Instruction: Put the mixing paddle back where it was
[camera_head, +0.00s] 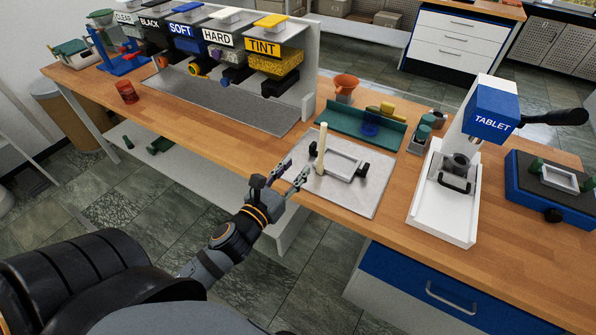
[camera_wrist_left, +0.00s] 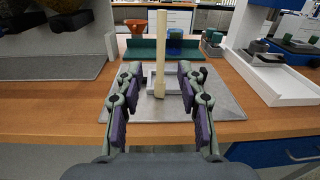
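A pale cream stick, which looks like the mixing paddle (camera_head: 322,143), stands upright on the grey mat (camera_head: 360,198) beside a small white tray (camera_head: 343,160). The wrist view shows the paddle (camera_wrist_left: 161,50) in the middle, its lower end in front of the tray. My left gripper (camera_head: 298,168) is open at the near left edge of the mat. Its fingers (camera_wrist_left: 159,75) point at the paddle, with a finger to each side of it in the picture; the head view shows the tips just short of it. My right gripper is out of view.
A green tray (camera_head: 345,123) with a blue cup (camera_head: 371,126) lies behind the mat, and an orange funnel (camera_head: 345,84) stands beyond. The tablet press (camera_head: 490,110) is on the right. The labelled dispenser rack (camera_head: 305,75) stands on the left. The front wood strip is clear.

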